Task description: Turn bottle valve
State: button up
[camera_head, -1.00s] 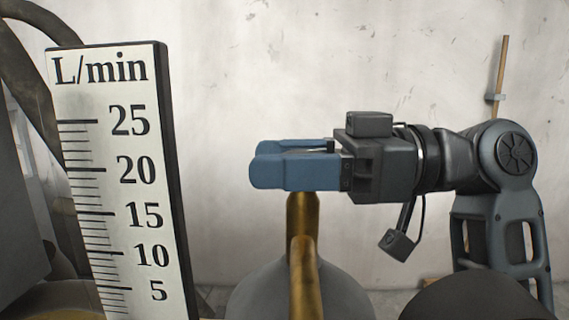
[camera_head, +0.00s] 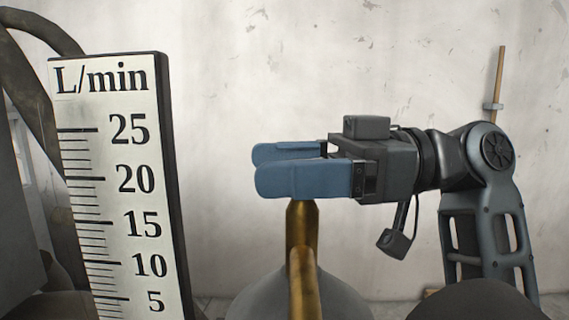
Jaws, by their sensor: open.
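The grey bottle (camera_head: 262,298) stands at the bottom middle of the head view, with only its rounded top in the frame. A brass valve stem and pipe (camera_head: 303,262) rises from it. My gripper (camera_head: 262,168) has blue fingers pointing left, level, just above the top of the brass part in the picture. The two fingers are apart with a gap between them and nothing visible in it. Any handle on the valve is hidden behind the fingers or not visible. I cannot tell whether the fingers touch the brass.
A white L/min flow scale (camera_head: 118,190) with a dark edge stands close at the left. A dark curved hose (camera_head: 40,110) runs behind it. A pale scuffed wall (camera_head: 350,60) fills the back, with a thin wooden stick (camera_head: 498,75) at right. Space above my gripper is clear.

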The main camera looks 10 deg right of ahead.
jog(key=d, duration=0.7)
jog(key=shift+d, duration=0.4)
